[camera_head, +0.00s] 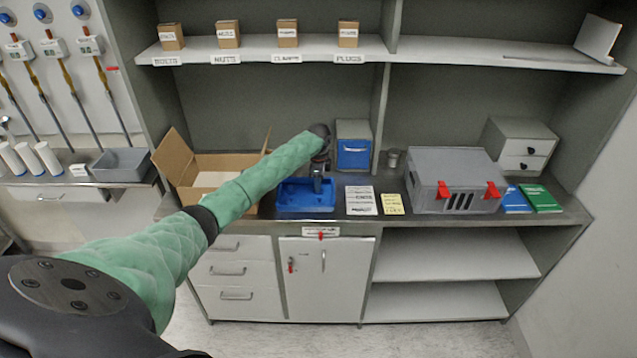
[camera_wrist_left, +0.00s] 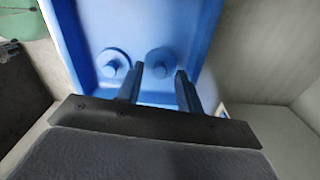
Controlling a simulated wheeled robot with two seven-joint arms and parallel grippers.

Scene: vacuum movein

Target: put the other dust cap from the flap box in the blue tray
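The blue tray (camera_head: 305,209) stands on the counter; its inside fills much of the left wrist view (camera_wrist_left: 190,20). Two round blue pieces with raised knobs, which look like dust caps, show in it, one at left (camera_wrist_left: 112,64) and one at right (camera_wrist_left: 160,60). My left gripper (camera_head: 318,188) points down over the tray. In the left wrist view its fingers (camera_wrist_left: 160,80) are apart, with the right cap's knob visible between the tips; contact is not clear. The open cardboard flap box (camera_head: 186,199) stands left of the tray, partly hidden by my left arm. My right gripper is out of view.
A blue-fronted bin (camera_head: 354,153) stands behind the tray. White (camera_head: 360,200) and yellow (camera_head: 391,204) cards lie to its right, then a grey case (camera_head: 450,172) with red latches. A shelf (camera_head: 270,50) with small boxes runs above.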

